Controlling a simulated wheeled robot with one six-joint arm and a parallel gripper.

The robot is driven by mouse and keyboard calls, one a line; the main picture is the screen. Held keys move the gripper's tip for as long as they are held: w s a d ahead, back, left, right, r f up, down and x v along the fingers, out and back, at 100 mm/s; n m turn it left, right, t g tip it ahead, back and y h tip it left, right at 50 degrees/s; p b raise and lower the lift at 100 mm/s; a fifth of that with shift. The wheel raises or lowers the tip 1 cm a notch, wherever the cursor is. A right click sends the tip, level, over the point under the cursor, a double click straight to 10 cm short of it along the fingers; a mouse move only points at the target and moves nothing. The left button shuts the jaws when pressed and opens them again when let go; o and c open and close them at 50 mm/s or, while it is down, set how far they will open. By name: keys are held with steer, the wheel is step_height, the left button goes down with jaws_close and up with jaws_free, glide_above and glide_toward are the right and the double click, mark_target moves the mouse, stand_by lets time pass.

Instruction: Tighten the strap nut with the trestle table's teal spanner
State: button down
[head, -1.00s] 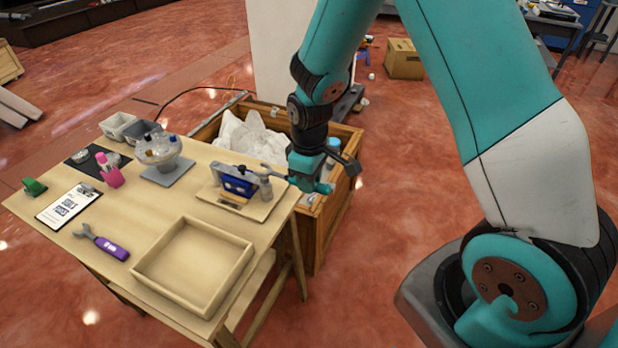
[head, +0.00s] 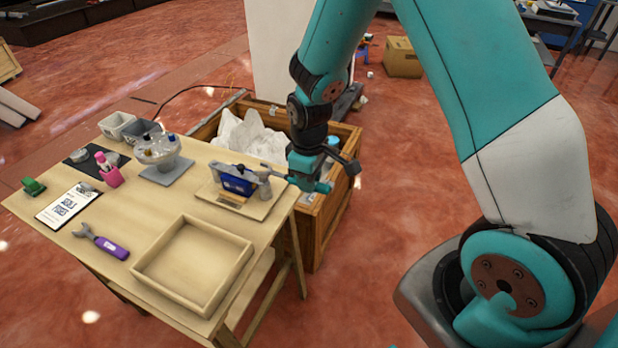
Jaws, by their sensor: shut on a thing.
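My gripper (head: 312,176) is shut on the teal spanner (head: 322,187), past the right edge of the trestle table (head: 150,215). The spanner's grey head (head: 272,169) points left, over the table, at the top of a small grey post (head: 265,186). The post stands at the right of a fixture with a blue block (head: 237,181) on a pale board (head: 254,208). The strap nut is too small to make out, and I cannot tell whether the spanner's head is around it.
A purple-handled spanner (head: 113,248) lies at the table's front left, beside an empty wooden tray (head: 150,277). A wooden crate (head: 335,215) stands behind my gripper.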

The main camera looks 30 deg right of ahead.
steer(key=shift+f+b, duration=0.75)
steer(key=shift+f, duration=0.45)
stand_by(0.4)
steer(key=shift+s+a+m, duration=0.3)
steer(key=shift+a+m, duration=0.25)
steer(key=shift+m, duration=0.05)
steer(key=shift+s+a+m, duration=0.3)
steer(key=shift+a+m, duration=0.25)
steer(key=shift+m, duration=0.05)
steer(key=shift+s+a+m+p, duration=0.2)
steer(key=shift+a+m+p, duration=0.05)
steer(key=shift+a+m, duration=0.3)
steer(key=shift+s+a+m+p, duration=0.2)
steer(key=shift+a+m, duration=0.35)
